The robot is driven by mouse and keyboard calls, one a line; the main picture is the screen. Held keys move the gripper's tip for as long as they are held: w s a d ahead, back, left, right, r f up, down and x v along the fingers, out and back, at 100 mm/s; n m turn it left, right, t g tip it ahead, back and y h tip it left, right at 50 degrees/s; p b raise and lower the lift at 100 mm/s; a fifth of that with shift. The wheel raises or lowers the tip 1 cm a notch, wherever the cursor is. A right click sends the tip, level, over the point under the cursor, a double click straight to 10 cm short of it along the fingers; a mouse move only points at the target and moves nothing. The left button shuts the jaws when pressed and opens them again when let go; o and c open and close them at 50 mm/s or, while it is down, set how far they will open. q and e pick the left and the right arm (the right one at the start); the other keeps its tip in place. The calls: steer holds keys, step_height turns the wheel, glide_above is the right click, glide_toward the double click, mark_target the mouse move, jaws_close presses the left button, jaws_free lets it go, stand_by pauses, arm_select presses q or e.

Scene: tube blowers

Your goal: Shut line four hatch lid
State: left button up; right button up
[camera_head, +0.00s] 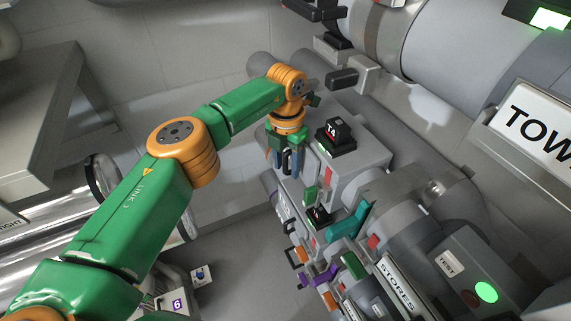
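My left arm reaches in from the left. Its gripper (289,163) hangs fingers-down beside a grey housing (357,168). The fingers are small and dark here, and I cannot tell whether they are apart or closed. A black block (336,134) with a small label that may read T4 stands on top of the housing, just right of the gripper. A line four hatch lid cannot be made out with certainty. My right gripper does not show.
Large grey pipes run along the right. A grey bench (45,120) is at left.

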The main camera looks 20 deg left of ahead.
arm_select(q)
steer(key=shift+w+f, duration=0.15)
step_height(320, 180, up, 7)
steer(key=shift+d+r, duration=0.1)
steer(key=shift+r, duration=0.05)
stand_by(0.5)
